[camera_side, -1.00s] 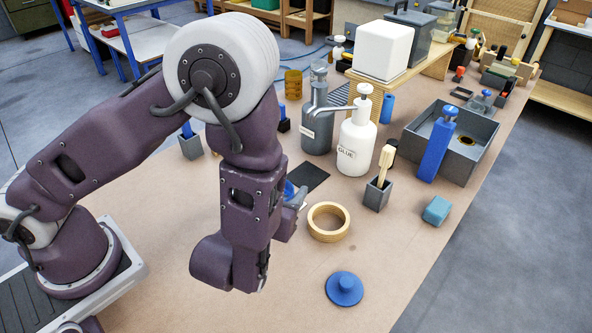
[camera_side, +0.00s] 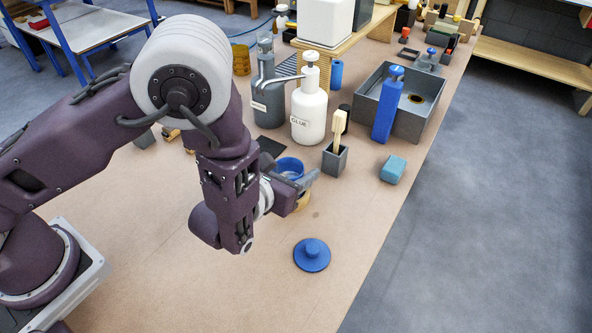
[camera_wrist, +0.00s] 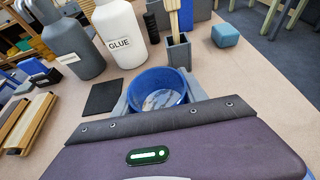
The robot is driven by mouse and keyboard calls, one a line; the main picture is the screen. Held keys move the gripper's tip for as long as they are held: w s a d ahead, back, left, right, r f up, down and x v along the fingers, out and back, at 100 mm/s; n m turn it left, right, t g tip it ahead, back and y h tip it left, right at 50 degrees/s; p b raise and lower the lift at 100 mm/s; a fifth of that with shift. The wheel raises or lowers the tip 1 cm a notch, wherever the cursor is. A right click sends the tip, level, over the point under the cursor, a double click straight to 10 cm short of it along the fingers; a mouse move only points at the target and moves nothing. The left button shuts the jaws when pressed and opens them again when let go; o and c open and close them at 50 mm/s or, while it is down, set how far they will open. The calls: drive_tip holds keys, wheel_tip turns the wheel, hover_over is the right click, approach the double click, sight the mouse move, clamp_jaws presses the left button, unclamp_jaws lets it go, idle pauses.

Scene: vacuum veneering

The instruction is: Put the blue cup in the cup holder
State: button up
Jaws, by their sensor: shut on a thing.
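The blue cup (camera_side: 290,166) is between the fingers of my gripper (camera_side: 300,181), which is shut on it. In the wrist view the cup (camera_wrist: 158,82) is seen from above, open end up, with a pale patterned inside and a grey finger on either side. The ring does not show in the wrist view.
A blue knobbed lid (camera_side: 312,254) lies in front. A grey holder with a brush (camera_side: 335,160), a glue bottle (camera_side: 309,112), a grey bottle (camera_side: 267,95) and a teal block (camera_side: 393,169) stand beyond. A black mat (camera_wrist: 102,96) lies nearby.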

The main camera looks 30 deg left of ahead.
drive_tip(key=shift+f, duration=0.2)
drive_tip(key=o, duration=1.5)
drive_tip(key=shift+r, duration=0.1)
